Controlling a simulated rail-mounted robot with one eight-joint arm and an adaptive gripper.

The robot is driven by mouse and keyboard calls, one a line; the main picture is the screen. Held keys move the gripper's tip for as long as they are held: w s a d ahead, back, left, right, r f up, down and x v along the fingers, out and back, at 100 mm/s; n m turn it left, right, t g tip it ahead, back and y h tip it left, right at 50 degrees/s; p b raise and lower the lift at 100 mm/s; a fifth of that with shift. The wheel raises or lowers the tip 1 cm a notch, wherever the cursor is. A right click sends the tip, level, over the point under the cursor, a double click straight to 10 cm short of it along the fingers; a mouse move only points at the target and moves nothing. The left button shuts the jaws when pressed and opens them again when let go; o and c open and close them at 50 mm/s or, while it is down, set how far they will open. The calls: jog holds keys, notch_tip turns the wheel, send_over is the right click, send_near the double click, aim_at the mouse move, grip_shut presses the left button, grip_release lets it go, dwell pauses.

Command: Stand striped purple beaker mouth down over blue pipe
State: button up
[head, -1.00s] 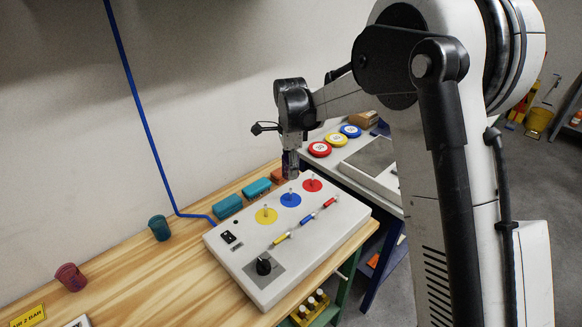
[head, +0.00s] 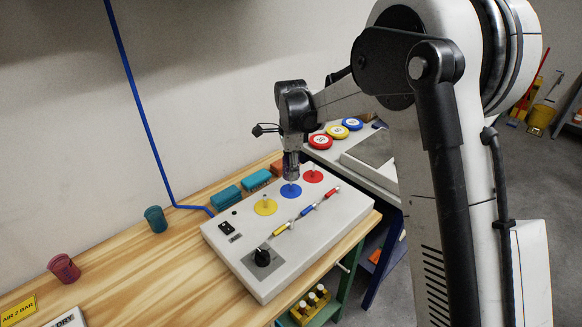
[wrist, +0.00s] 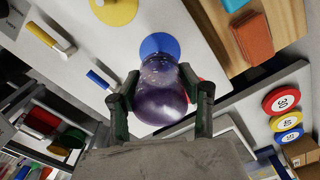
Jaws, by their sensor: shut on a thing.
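My gripper (wrist: 160,95) is shut on the striped purple beaker (wrist: 163,85). In the wrist view the beaker's broad rounded end faces the camera, and its far end points toward the panel. A blue disc (wrist: 160,46) shows just beyond the beaker. In the head view my gripper (head: 291,163) is directly above the blue disc (head: 291,191) on the white panel (head: 240,245).
Teal blocks (head: 227,197) lie behind the panel. A teal beaker (head: 156,219) and a crimson beaker (head: 64,267) stand on the bench to the left.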

aim_at(291, 191)
jog(key=shift+f+b, duration=1.85)
jog(key=shift+f, duration=1.05)
jog(key=shift+f+b, duration=0.3)
jog(key=o, duration=1)
jog(key=shift+r, duration=0.15)
notch_tip(291, 191, up, 12)
jog(key=shift+f, duration=0.1)
